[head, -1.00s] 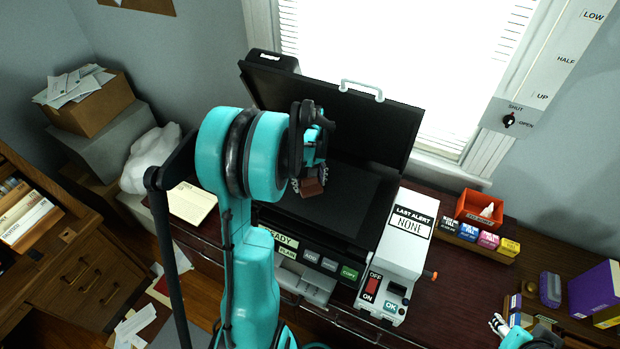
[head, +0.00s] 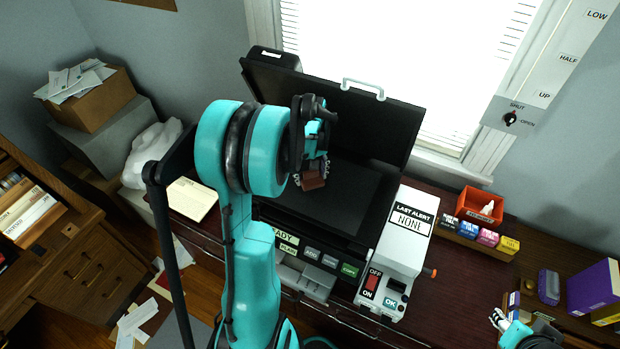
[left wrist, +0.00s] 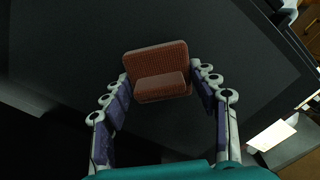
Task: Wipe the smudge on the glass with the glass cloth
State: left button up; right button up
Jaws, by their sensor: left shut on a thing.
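My left gripper (head: 308,165) is over the dark glass (head: 352,195) of the open scanner. It is shut on the reddish-brown glass cloth (head: 313,181), a ribbed block that also shows between the fingers in the left wrist view (left wrist: 156,72). The cloth is on or just above the glass; I cannot tell if it touches. No smudge can be made out on the dark surface. The black scanner lid (head: 340,110) stands raised behind the glass. My right gripper (head: 499,320) shows only in part at the lower right; its fingers are too small to judge.
A white alert box (head: 402,235) stands right of the scanner. An orange bin (head: 479,207) and several coloured boxes (head: 487,240) are further right. A light notepad (head: 193,198) lies on the left. The raised lid closes off the back of the glass.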

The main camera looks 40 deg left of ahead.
aim_at(310, 172)
pick_arm(q)
jog(key=r, duration=0.1)
jog(key=r+p, duration=0.1)
jog(key=r, duration=0.1)
jog(key=shift+s+d+r, duration=0.1)
jog(key=shift+s+d, duration=0.05)
jog(key=shift+s, duration=0.15)
jog(key=shift+w+r+p, duration=0.15)
jog(key=shift+r+p, duration=0.5)
jog(key=shift+p, duration=0.05)
jog(key=shift+r+p, duration=0.65)
jog(key=shift+r, duration=0.45)
